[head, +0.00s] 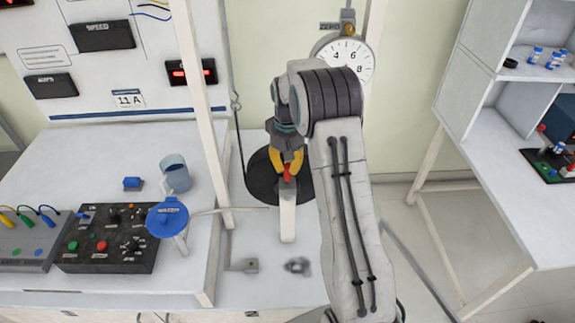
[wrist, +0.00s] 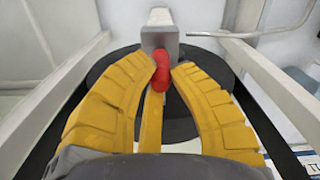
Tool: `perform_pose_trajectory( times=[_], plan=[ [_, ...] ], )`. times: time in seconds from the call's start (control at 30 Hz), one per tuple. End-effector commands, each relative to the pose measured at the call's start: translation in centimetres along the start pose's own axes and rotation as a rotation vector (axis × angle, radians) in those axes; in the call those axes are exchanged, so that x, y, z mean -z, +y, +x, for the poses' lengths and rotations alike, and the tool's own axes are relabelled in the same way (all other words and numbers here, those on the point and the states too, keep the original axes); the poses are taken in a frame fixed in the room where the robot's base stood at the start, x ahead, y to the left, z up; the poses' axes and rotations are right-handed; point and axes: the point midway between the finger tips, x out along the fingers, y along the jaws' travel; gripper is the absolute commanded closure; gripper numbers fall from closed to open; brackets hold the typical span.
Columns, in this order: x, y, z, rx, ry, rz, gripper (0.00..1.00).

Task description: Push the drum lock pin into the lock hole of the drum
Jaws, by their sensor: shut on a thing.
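The drum shows as a dark disc (head: 258,180) beneath my gripper in the head view. In the wrist view the dark disc (wrist: 107,72) lies behind the fingers. The lock pin has a red rounded head (wrist: 159,66), which also shows as a small red spot in the head view (head: 287,174). My gripper (wrist: 167,72) has yellow fingers shut on the red pin head; the gripper also shows in the head view (head: 288,170). A grey block (wrist: 172,43) stands just beyond the pin. The lock hole is hidden, and I cannot tell how deep the pin sits.
A pale upright bar (head: 288,218) stands in front of the disc. A frame post (head: 204,120) rises left of it. A blue-topped fixture (head: 167,220), a control box (head: 108,238) and a cup (head: 174,175) stand on the bench left. A round dial (head: 345,58) hangs behind.

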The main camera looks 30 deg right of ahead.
Motion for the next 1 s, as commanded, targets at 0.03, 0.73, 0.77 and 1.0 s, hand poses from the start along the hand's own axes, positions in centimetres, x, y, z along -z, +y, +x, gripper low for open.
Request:
perform_pose_trajectory(
  times=[0.03, 0.73, 0.77, 1.0],
  plan=[
    [0.0, 0.0, 0.0, 0.0, 0.0, 0.0, 1.0],
    [0.0, 0.0, 0.9, 0.0, 0.0, 0.0, 1.0],
    [0.0, 0.0, 0.9, 0.0, 0.0, 0.0, 1.0],
    [0.0, 0.0, 1.5, 0.0, -0.001, 0.0, 1.0]
  ],
)
